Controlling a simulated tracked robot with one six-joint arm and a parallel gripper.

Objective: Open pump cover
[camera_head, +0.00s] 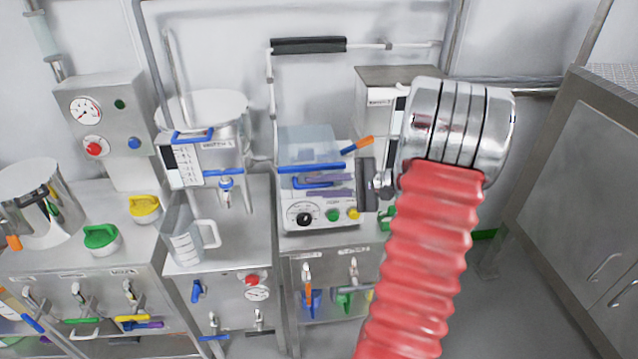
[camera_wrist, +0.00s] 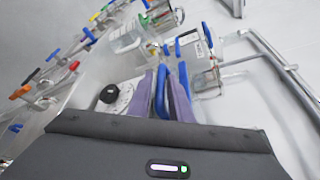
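The pump (camera_head: 303,214) is a white box with a black dial and green and yellow buttons, at the centre of the head view. A clear cover (camera_head: 308,142) with a blue front edge sits on its top and looks closed. A blue handle (camera_head: 292,184) runs across the cover's front. My gripper (camera_head: 328,184) reaches in from the right, its purple fingers above and below this handle. The exact contact is hidden.
An orange-handled lever (camera_head: 356,146) stands right of the cover, close to my wrist. A clear jug (camera_head: 186,238) and a hopper (camera_head: 206,128) stand to the left. Several coloured valve handles (camera_head: 308,298) line the panel below. A grey cabinet (camera_head: 575,170) stands at the right.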

